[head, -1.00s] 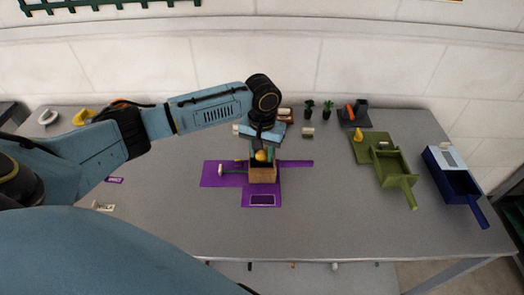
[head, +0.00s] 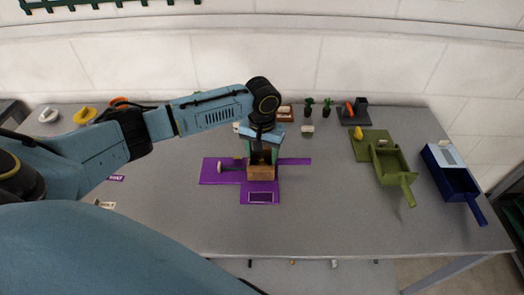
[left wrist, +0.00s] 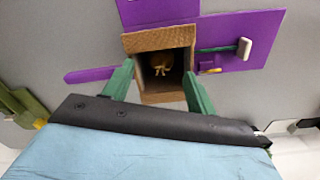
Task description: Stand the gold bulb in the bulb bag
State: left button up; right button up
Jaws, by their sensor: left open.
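The bulb bag (head: 261,173) is an open brown square box on the purple mat (head: 215,172). It also shows in the left wrist view (left wrist: 160,39). The gold bulb (left wrist: 162,64) is inside it, low down, with pale strands at its top; its exact tilt is hard to tell. In the head view the bulb is hidden. My left gripper (head: 262,156) is right above the bag. Its green fingers (left wrist: 158,70) are spread apart at the two sides of the bag's mouth, clear of the bulb. My right gripper is not in view.
A small hammer-like tool (left wrist: 228,48) lies on the purple mat beside the bag. A green tray (head: 388,165) and a blue tray (head: 453,183) stand at the right. Small plants (head: 309,106) and an orange-handled tool (head: 350,110) are at the back. The table front is clear.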

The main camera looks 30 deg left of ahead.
aim_at(262, 161)
pick_arm(q)
notch_tip(262, 161, up, 13)
jog(key=shift+r+p, duration=0.15)
jog(key=shift+p, duration=0.15)
dwell(0.5)
